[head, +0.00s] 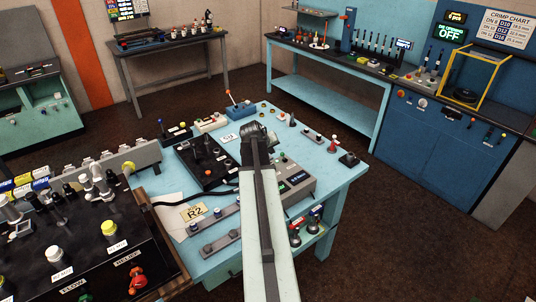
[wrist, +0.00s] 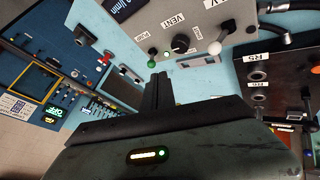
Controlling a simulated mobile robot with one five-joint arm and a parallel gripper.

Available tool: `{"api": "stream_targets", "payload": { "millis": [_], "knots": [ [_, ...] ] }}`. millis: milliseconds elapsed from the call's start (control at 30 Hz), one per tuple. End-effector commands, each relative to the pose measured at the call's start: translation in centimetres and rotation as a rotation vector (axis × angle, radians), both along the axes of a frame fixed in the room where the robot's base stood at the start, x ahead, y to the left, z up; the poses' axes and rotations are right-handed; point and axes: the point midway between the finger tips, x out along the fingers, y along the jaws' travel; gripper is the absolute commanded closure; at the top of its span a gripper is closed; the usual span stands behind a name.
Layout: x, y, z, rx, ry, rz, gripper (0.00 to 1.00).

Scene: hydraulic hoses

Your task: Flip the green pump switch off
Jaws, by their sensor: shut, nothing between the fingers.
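The green pump switch (wrist: 152,63) shows in the wrist view on a grey panel (wrist: 197,20), below a small label that seems to read PUMP. Its green ball end points toward the bottom of the picture. A small green lamp (wrist: 167,54) glows beside it. My gripper (wrist: 157,77) is shut and empty, its fingertips just below the green ball in the picture; I cannot tell whether they touch. In the head view my gripper (head: 259,137) is over the light blue table, seen from behind. I cannot make out the green switch there.
On the same panel are a black VENT knob (wrist: 180,44) and a white-tipped lever (wrist: 215,47). A dark R5 panel (wrist: 259,92) stands to the right. In the head view, small parts crowd the light blue table (head: 338,178); dark floor (head: 400,235) lies free to its right.

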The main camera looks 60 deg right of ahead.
Motion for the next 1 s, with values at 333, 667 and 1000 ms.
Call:
{"api": "stream_targets", "payload": {
  "millis": [333, 667, 1000],
  "knots": [
    [0.5, -0.2, -0.8, 0.0, 0.0, 0.007, 1.0],
    [1.2, -3.7, -5.4, 0.001, -0.001, 0.006, 1.0],
    [1.6, -6.1, -7.8, 0.0, 0.0, 0.009, 1.0]
  ]
}}
